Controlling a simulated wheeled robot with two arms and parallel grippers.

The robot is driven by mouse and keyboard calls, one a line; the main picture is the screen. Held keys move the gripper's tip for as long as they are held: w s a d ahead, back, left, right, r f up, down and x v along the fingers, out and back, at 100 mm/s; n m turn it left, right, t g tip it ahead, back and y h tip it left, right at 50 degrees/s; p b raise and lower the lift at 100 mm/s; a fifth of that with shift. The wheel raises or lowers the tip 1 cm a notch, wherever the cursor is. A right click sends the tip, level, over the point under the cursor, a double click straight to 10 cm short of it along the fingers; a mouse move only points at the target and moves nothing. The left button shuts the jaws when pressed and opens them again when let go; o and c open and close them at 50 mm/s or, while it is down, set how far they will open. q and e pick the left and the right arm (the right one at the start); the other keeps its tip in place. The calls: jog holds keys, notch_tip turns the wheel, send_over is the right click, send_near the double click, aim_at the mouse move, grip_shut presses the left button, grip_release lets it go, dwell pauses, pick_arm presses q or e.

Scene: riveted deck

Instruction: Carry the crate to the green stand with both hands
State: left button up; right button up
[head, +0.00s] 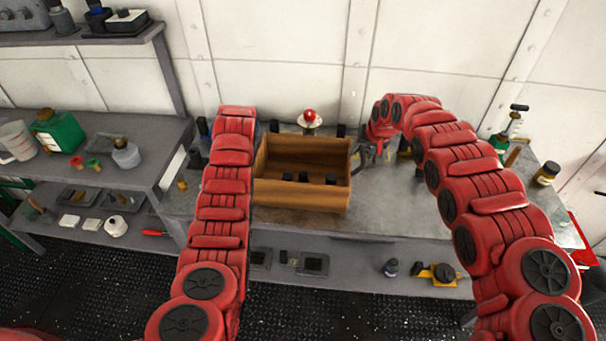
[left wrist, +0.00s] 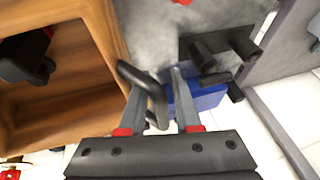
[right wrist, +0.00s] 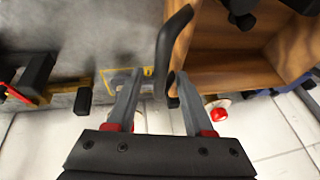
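The wooden crate (head: 300,197) stands on the grey bench, with several small dark items inside. It shows also in the left wrist view (left wrist: 85,95) and the right wrist view (right wrist: 235,70). My left gripper (left wrist: 158,82) is open, with the crate's black handle (left wrist: 150,88) between its fingers; my left arm hides it in the head view. My right gripper (right wrist: 158,75) is open, its fingers on either side of the other black handle (right wrist: 168,50). In the head view it is at the crate's right side (head: 370,155).
The grey bench (head: 400,210) has free room right of the crate. A red-topped item (head: 309,119) stands behind the crate. Bottles and a jar (head: 547,173) are at the right end. A shelf unit (head: 150,135) with a green can (head: 58,131) is at left.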

pick_arm(q)
jog(key=c, duration=0.4)
pick_arm(e)
jog(key=c, duration=0.4)
pick_arm(q)
grip_shut()
pick_arm(e)
grip_shut()
pick_arm(q)
jog(key=shift+r, duration=0.1)
